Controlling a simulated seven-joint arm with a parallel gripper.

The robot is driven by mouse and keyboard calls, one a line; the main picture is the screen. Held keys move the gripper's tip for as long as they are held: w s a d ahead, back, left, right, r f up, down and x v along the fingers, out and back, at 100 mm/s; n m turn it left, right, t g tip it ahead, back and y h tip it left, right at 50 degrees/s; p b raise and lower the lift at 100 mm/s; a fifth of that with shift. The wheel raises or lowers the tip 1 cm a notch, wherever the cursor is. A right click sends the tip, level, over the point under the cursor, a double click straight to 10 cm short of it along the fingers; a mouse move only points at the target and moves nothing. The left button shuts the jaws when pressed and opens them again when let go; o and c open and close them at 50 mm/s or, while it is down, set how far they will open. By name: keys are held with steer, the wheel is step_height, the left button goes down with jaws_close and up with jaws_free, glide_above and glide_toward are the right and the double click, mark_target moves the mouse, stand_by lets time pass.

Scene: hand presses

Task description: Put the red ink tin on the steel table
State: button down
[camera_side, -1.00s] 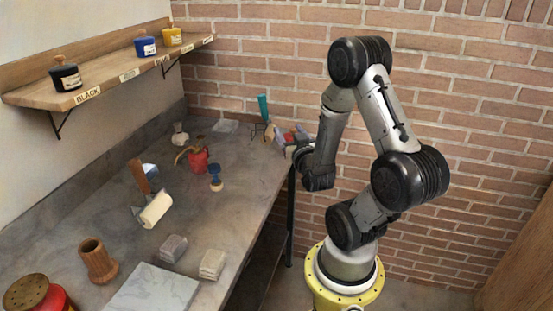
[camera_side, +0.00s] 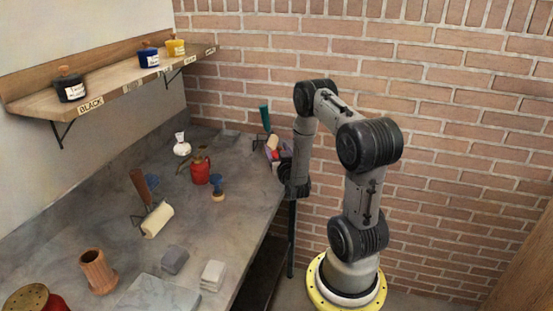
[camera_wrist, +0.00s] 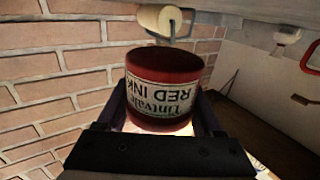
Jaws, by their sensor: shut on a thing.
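The red ink tin (camera_wrist: 165,65) fills the middle of the wrist view, its "RED INK" label upside down in the picture. My gripper (camera_wrist: 163,104) is shut on it, one finger on each side. In the side view my gripper (camera_side: 276,157) is by the far right edge of the grey table (camera_side: 110,225). There the tin is a small reddish patch, partly hidden by the gripper. I cannot tell its height over the table.
A red oil can (camera_side: 200,172), a blue stamp (camera_side: 217,188) and a teal-handled tool (camera_side: 265,120) stand near my gripper. A cream roller (camera_side: 157,220) lies mid-table. Black (camera_side: 71,88), blue (camera_side: 148,57) and yellow (camera_side: 176,48) tins stand on the wall shelf.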

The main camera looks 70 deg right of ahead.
steer(key=shift+w+d+f, duration=0.1)
steer(key=shift+f, duration=1.55)
steer(key=shift+f, duration=0.15)
steer(key=shift+c, duration=0.2)
jaws_free()
steer(key=shift+f, duration=0.1)
steer(key=shift+r, duration=0.3)
steer(key=v, duration=1.2)
steer(key=shift+f, duration=0.1)
